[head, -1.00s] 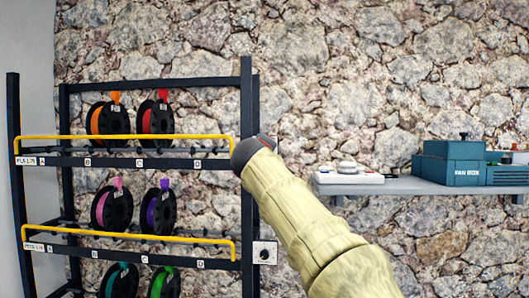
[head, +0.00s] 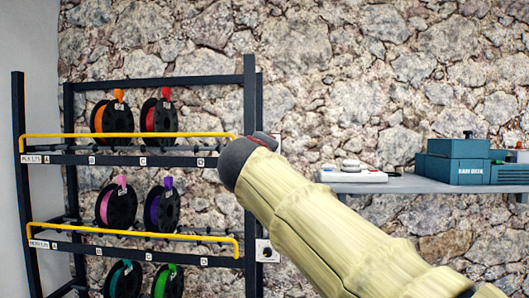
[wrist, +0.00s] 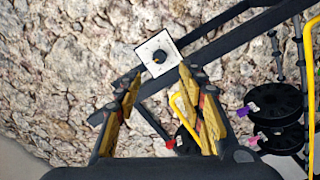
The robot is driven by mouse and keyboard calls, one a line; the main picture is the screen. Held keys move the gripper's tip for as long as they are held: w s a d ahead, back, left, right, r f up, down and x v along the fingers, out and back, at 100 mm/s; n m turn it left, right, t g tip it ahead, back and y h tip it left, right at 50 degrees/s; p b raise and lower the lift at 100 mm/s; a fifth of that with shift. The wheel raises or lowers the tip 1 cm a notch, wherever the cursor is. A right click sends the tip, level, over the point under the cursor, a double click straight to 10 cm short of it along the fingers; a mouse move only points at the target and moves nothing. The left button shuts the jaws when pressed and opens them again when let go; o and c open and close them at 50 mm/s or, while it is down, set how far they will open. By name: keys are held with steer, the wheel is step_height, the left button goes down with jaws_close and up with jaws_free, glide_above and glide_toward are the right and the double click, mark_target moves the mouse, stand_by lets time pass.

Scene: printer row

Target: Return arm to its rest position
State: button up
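My arm, in a pale ribbed cover (head: 320,220), reaches up from the lower right in the head view. Its dark rounded end (head: 240,160) overlaps the rack's right post. My gripper (wrist: 160,76) shows in the wrist view with its two fingers apart and nothing visible held between them. In the head view I cannot make out the fingers. Beyond the fingertips in the wrist view is a white plate with a black knob (wrist: 160,54); it also shows on the right in the head view (head: 266,251).
A dark spool rack (head: 249,100) with yellow rails (head: 130,135) stands at left, holding several coloured spools. A wall shelf (head: 420,186) at right bears a white device (head: 352,175) and teal boxes (head: 458,168). Spools (wrist: 275,102) lie right of the fingers in the wrist view.

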steer(key=s+d+f+m+g, duration=0.1)
steer(key=s+d+f+g, duration=0.15)
steer(key=f, duration=0.95)
steer(key=s+d+f+m+g, duration=0.1)
steer(key=s+f+g, duration=0.25)
steer(key=f, duration=0.85)
steer(key=s+d+f+m+g, duration=0.2)
steer(key=s+d+f, duration=0.4)
steer(key=s, duration=0.5)
steer(key=s+d+f+m+g, duration=0.2)
steer(key=s+d+f+m, duration=0.2)
steer(key=s+d+f, duration=0.3)
steer(key=s+d+f+m+g, duration=0.2)
steer(key=s+d+f, duration=0.5)
steer(key=s+f, duration=0.5)
steer(key=shift+s+f+m+y, duration=0.25)
steer(key=shift+s+m, duration=0.55)
steer(key=shift+s, duration=0.75)
